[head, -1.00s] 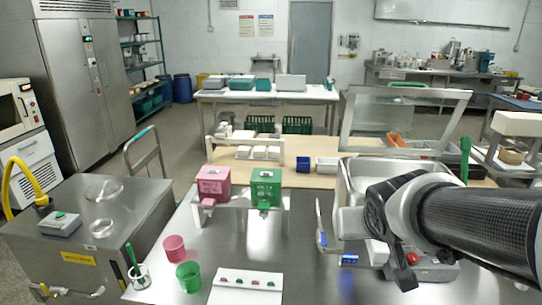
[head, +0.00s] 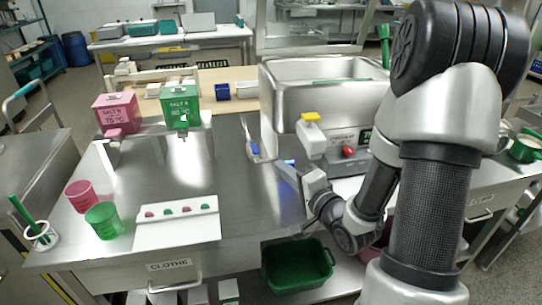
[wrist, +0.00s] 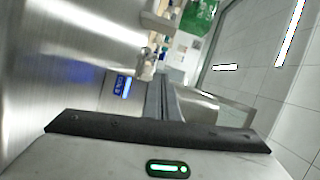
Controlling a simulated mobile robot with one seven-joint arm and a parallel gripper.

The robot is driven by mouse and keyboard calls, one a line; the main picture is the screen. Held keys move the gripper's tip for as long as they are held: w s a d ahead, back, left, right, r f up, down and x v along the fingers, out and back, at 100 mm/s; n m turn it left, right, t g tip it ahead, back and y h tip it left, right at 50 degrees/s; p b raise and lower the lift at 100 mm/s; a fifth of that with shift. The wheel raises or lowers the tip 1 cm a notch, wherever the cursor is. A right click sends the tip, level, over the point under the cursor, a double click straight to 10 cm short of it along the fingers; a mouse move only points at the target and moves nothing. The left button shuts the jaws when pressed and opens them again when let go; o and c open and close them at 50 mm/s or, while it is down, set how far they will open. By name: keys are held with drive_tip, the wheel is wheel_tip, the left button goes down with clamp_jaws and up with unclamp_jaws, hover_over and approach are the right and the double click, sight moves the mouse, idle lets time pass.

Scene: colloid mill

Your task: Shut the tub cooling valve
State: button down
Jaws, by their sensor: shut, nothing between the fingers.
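The steel tub (head: 292,112) stands on the bench right of centre in the head view. At its left side is a slim valve handle (head: 249,135) with a blue part, standing roughly upright in the picture. My gripper (head: 283,168) is shut and empty, low over the bench beside this label, to the right of and nearer than the handle. In the wrist view a metal fitting (wrist: 148,62) is ahead of the fingers; I cannot tell whether it is the valve.
A control box with a red button (head: 348,151) and a yellow-topped part (head: 311,117) stand close to my arm. Pink (head: 115,112) and green (head: 180,104) dispensers, cups and a white tray (head: 178,232) are to the left. The bench between is clear.

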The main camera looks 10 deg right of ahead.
sight(255, 149)
drive_tip(key=shift+s+d+f+m+t, duration=0.25)
drive_tip(key=shift+d+f+m+t, duration=0.2)
drive_tip(key=shift+m, duration=0.45)
drive_tip(key=shift+w+a+r, duration=0.1)
drive_tip(key=b+x, duration=0.1)
drive_tip(key=x, duration=0.8)
drive_tip(key=shift+w+b, duration=0.4)
drive_tip(key=shift+a, duration=0.3)
